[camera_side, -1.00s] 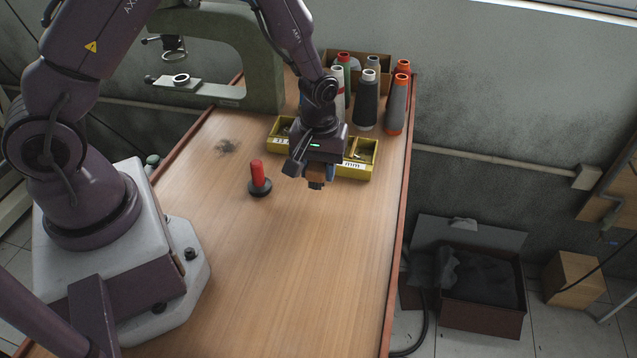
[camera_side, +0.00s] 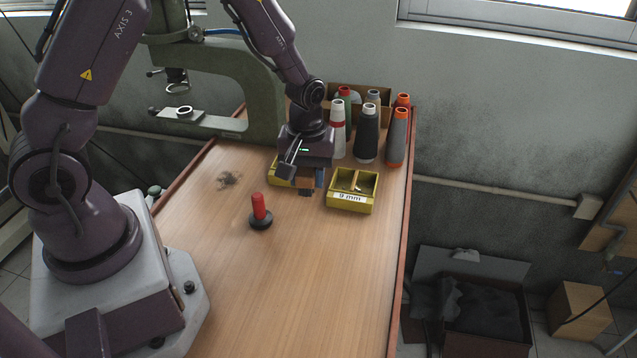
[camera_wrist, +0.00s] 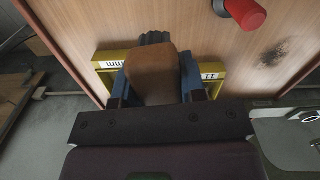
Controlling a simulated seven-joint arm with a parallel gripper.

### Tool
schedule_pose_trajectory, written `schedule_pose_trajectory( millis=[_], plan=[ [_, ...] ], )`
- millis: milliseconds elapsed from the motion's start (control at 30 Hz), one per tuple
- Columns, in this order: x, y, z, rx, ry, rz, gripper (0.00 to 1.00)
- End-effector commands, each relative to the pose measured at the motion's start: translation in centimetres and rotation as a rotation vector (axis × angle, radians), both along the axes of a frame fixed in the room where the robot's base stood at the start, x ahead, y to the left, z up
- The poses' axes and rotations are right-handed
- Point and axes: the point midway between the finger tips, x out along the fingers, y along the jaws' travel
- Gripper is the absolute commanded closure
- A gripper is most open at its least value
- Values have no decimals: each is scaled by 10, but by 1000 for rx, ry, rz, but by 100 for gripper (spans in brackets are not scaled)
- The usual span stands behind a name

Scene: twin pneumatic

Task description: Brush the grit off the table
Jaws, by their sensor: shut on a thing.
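The grit (camera_side: 229,181) is a small dark smudge of specks on the wooden table (camera_side: 310,270), left of the yellow bins. It also shows at the right in the wrist view (camera_wrist: 275,53). My gripper (camera_side: 311,181) is right of the grit, at the left yellow bin in the side picture. It is shut on the brush (camera_wrist: 152,75), a brown block with dark bristles at its far end. In the side view the brush (camera_side: 305,187) shows only partly between the blue fingers. I cannot tell its height above the table.
A red-handled stamp-like tool (camera_side: 260,211) stands on a black base between the grit and the open table front. Yellow bins (camera_side: 350,204) and thread spools (camera_side: 366,140) stand at the back right. A green press frame (camera_side: 262,100) stands behind the grit. The front table is clear.

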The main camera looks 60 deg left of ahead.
Motion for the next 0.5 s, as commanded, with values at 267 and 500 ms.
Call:
schedule_pose_trajectory(
  millis=[267,500],
  plan=[
    [-45,127,-8,-5,12,273,81],
    [-106,207,-15,-9,9,275,81]
  ],
)
